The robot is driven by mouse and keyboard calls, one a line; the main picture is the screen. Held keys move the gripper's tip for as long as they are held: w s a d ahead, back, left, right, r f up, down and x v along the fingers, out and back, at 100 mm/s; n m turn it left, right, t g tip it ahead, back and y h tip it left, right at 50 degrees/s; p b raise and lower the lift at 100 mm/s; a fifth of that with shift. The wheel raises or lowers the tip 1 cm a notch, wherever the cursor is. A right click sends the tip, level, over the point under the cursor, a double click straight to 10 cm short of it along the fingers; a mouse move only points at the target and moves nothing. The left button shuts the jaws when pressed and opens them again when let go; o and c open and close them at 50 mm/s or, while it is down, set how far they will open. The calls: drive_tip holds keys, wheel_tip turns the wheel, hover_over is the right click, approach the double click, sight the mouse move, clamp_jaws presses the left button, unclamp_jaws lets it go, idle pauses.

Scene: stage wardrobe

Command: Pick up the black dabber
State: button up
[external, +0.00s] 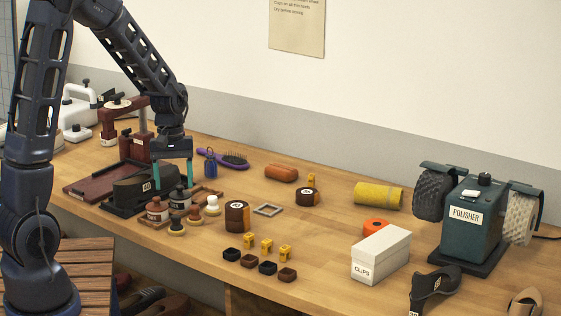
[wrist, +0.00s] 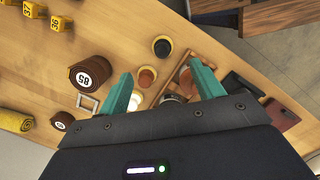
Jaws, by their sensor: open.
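The black dabber (external: 177,224), dark-topped with a pale yellowish rim, stands upright on the bench at the front of a short row of dabbers. It also shows in the wrist view (wrist: 162,46), beyond the fingertips. A brown dabber (external: 195,215) and a white dabber (external: 212,205) stand behind it. My gripper (external: 173,184) is open and empty, pointing down above and behind the row, near two labelled jars. In the wrist view its teal fingers (wrist: 160,71) are spread, with the brown dabber (wrist: 147,77) showing between them.
A red-brown jar (external: 157,210) and a dark jar (external: 180,198) stand close beside the dabbers. A brown numbered roll (external: 237,216) is to the right, with several small numbered blocks (external: 266,245) in front. Bare bench lies between the blocks and the clips box (external: 380,252).

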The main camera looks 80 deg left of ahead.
drive_tip(key=a+f, duration=0.1)
hover_over(176, 224)
drive_tip(key=a, duration=0.3)
drive_tip(key=shift+n, duration=0.3)
drive_tip(key=f, duration=0.5)
drive_tip(key=shift+s+d+f, duration=0.1)
drive_tip(key=shift+d+f, duration=0.05)
drive_tip(key=shift+d, duration=0.05)
drive_tip(key=shift+d+f, duration=0.25)
drive_tip(key=shift+f, duration=0.65)
drive_tip(key=shift+d+f, duration=0.25)
drive_tip(key=shift+f, duration=0.65)
drive_tip(key=shift+d+f, duration=0.25)
drive_tip(key=shift+f, duration=0.65)
drive_tip(key=c, duration=1.1)
drive_tip(key=shift+o, duration=0.2)
drive_tip(key=shift+r, duration=0.1)
